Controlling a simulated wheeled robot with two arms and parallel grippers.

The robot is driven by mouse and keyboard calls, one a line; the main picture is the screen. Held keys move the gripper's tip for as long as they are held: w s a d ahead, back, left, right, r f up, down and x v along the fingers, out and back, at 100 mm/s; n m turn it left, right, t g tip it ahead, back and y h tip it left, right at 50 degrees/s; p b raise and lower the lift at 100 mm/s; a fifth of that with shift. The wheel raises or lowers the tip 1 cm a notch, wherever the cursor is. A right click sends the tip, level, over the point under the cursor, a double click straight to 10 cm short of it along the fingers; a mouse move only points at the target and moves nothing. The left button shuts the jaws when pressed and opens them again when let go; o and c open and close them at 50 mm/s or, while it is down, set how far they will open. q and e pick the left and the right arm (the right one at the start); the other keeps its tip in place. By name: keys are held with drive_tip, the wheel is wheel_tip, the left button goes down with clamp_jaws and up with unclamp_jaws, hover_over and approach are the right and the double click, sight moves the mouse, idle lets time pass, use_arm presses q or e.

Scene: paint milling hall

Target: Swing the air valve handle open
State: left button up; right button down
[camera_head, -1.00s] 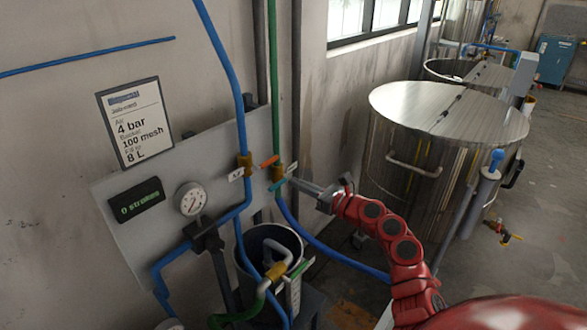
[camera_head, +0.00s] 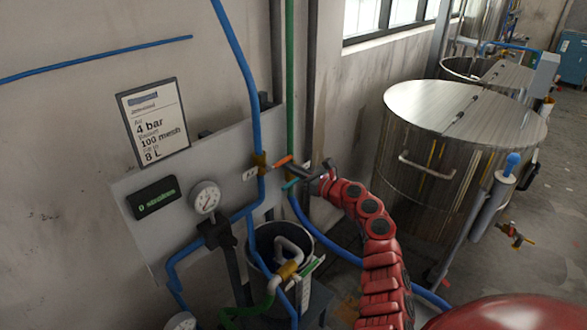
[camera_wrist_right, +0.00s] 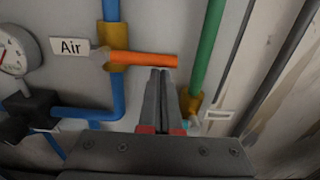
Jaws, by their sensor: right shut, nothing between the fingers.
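The air valve is a brass body (camera_head: 259,164) on the blue pipe, with an orange handle (camera_head: 282,161) pointing right from it. In the right wrist view the orange handle (camera_wrist_right: 145,59) lies across the pipe, roughly level, beside a white "Air" label (camera_wrist_right: 70,46). My right gripper (camera_head: 292,168) is shut and empty. Its fingertips also show in the wrist view (camera_wrist_right: 160,73), just under the handle near its free end. I cannot tell whether they touch it. My left gripper is not in view.
A green pipe (camera_wrist_right: 208,50) runs right of the handle, with its own brass valve and teal handle (camera_head: 291,184) close below my gripper. A gauge (camera_head: 205,197) and display (camera_head: 152,197) sit on the grey panel. A bucket (camera_head: 262,237) stands below; a steel tank (camera_head: 450,150) stands right.

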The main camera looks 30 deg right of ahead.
sight(292, 157)
drive_tip(key=shift+r, duration=0.1)
drive_tip(key=shift+w+d+r, duration=0.1)
drive_tip(key=shift+d+r, duration=0.1)
drive_tip(key=shift+r, duration=0.6)
drive_tip(key=shift+r, duration=0.85)
